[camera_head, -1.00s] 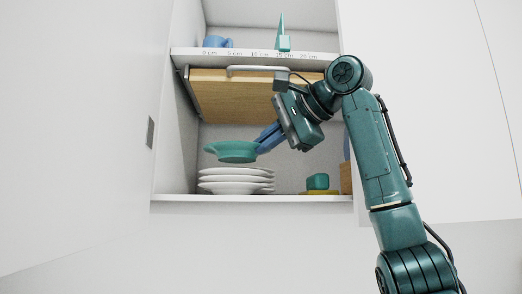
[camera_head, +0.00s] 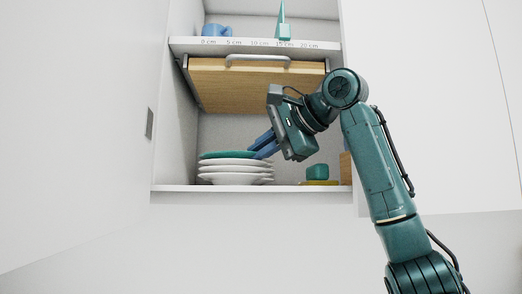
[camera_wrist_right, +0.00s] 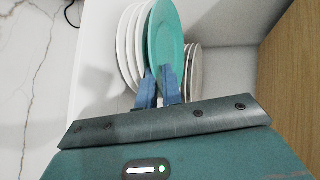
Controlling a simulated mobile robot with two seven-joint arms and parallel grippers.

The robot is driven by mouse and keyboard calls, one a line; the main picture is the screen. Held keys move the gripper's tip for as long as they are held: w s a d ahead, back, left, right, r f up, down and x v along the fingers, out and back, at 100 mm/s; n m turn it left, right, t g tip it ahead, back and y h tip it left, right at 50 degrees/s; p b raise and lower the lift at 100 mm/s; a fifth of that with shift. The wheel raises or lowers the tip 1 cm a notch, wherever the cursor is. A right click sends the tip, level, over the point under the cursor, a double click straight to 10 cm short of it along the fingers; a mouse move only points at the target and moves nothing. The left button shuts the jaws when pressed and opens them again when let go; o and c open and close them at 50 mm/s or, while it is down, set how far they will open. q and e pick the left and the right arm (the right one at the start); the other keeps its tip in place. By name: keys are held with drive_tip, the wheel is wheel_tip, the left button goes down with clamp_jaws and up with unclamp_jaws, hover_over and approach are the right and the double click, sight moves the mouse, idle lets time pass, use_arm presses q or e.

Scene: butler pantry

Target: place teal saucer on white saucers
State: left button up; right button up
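The teal saucer (camera_head: 228,155) lies flat on top of the stack of white saucers (camera_head: 235,174) on the cabinet's lower shelf. In the right wrist view the teal saucer (camera_wrist_right: 166,36) stands sideways, with the white saucers (camera_wrist_right: 130,45) beside it on the left. My right gripper (camera_head: 257,149) is at the teal saucer's right rim. Its two blue fingers also show in the right wrist view (camera_wrist_right: 159,74), one on each side of the rim with a small gap between them; they look parted. My left gripper is not in view.
A wooden panel with a handle (camera_head: 250,78) hangs close above. The shelf's right holds a teal item (camera_head: 317,172) on a yellow base and a wooden block (camera_head: 346,168). A blue cup (camera_head: 215,30) and a teal cone (camera_head: 283,22) stand on the upper shelf. More plates (camera_wrist_right: 193,72) show in the wrist view.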

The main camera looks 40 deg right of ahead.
drive_tip(key=shift+f, duration=0.15)
drive_tip(key=shift+s, duration=0.2)
use_arm(q)
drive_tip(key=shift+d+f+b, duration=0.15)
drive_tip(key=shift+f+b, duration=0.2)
drive_tip(key=shift+b, duration=0.7)
use_arm(e)
drive_tip(key=v, duration=1.1)
drive_tip(key=shift+s+r, duration=0.2)
drive_tip(key=shift+r, duration=0.15)
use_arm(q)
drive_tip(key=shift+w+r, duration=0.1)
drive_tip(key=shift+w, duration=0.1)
use_arm(e)
drive_tip(key=shift+d, duration=0.15)
